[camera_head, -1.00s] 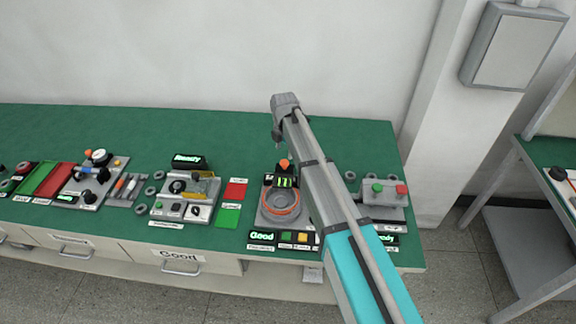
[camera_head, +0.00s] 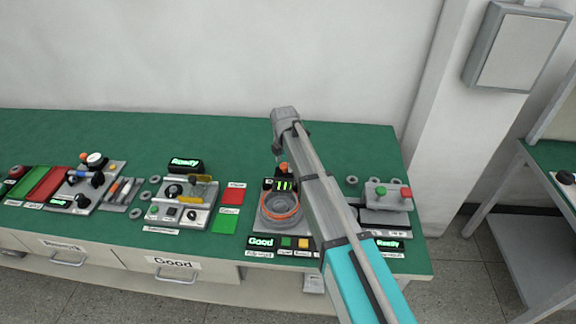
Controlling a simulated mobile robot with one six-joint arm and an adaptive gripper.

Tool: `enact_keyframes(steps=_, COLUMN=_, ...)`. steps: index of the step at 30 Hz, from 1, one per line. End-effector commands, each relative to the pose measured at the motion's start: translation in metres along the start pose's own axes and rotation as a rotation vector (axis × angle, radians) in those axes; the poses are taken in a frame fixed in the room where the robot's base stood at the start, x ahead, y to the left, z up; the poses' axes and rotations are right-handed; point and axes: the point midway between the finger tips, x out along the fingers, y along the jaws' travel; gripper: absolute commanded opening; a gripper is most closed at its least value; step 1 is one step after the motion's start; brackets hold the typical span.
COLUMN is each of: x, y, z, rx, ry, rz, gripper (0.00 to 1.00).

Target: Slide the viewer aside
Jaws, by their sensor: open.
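No part is labelled as a viewer. A round grey device with an orange ring (camera_head: 280,205) sits on the green bench, with a small lit green display (camera_head: 284,185) and an orange knob behind it. I cannot tell which of these parts is the viewer. My gripper (camera_head: 277,147) hangs at the far end of my arm, above and behind this device. It is open, small in the picture and seems empty. My grey and turquoise arm crosses the device's right side and hides part of it.
To the right, a grey station (camera_head: 386,194) carries green and red buttons. To the left are red (camera_head: 236,194) and green (camera_head: 224,220) pads and a station with a yellow lever (camera_head: 196,178). The bench's back strip (camera_head: 110,130) is clear up to the wall.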

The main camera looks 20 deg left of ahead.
Motion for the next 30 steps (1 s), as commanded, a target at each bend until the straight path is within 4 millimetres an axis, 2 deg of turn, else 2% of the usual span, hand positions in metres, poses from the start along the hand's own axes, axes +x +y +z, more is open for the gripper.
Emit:
enact_keyframes(steps=4, x=-0.0002, y=-0.0001, z=0.0001, rx=0.000, ry=0.000, rz=0.000, gripper=0.79)
enact_keyframes(steps=5, x=-0.0002, y=-0.0001, z=0.0002, rx=0.000, ry=0.000, rz=0.000, gripper=0.75)
enact_keyframes(steps=17, x=-0.0002, y=0.0003, z=0.0004, rx=0.000, ry=0.000, rz=0.001, gripper=0.01)
enact_keyframes(steps=30, x=-0.0001, y=-0.0014, z=-0.0036, rx=-0.016, ry=0.000, rz=0.002, gripper=0.00)
